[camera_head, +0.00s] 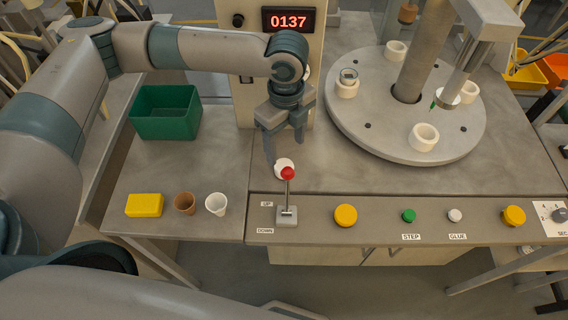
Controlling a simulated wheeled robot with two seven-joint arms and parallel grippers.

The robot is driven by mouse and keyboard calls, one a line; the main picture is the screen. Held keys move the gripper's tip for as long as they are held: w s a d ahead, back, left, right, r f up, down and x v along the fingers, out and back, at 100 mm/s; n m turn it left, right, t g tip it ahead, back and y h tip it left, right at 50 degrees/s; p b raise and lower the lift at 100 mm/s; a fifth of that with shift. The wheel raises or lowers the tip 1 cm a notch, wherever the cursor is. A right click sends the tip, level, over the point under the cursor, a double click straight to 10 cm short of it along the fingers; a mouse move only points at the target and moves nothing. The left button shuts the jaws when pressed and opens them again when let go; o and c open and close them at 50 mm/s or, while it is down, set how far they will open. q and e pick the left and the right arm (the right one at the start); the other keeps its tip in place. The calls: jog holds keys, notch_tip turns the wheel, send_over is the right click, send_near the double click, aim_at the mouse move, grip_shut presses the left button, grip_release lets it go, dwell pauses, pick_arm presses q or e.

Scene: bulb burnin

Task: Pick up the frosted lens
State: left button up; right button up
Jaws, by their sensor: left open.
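A small white round piece (282,163), which looks like the frosted lens, lies on the grey bench behind the control strip. The red knob of a lever partly hides it. My left gripper (284,149) points down from above, with its fingers apart and nothing between them. One fingertip comes close to the white piece's left side in the picture; I cannot tell whether they touch. My right gripper is not in view.
The red-knobbed lever (288,174) stands just in front of the white piece. A round turntable (380,130) with white ring holders is at right. A green bin (166,112), yellow block (145,205), brown cup (184,203) and white cup (216,204) are at left.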

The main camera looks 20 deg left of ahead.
aim_at(284, 165)
pick_arm(q)
jog(key=shift+f, duration=0.95)
jog(key=shift+s+f+p, duration=0.2)
jog(key=shift+f+p, duration=0.3)
jog(key=shift+p, duration=0.05)
notch_tip(284, 165, down, 3)
jog(key=shift+s+a+f+p, duration=0.1)
jog(key=shift+s+a+p, duration=0.05)
jog(key=shift+p, duration=0.45)
jog(key=shift+f, duration=0.5)
jog(key=c, duration=1.1)
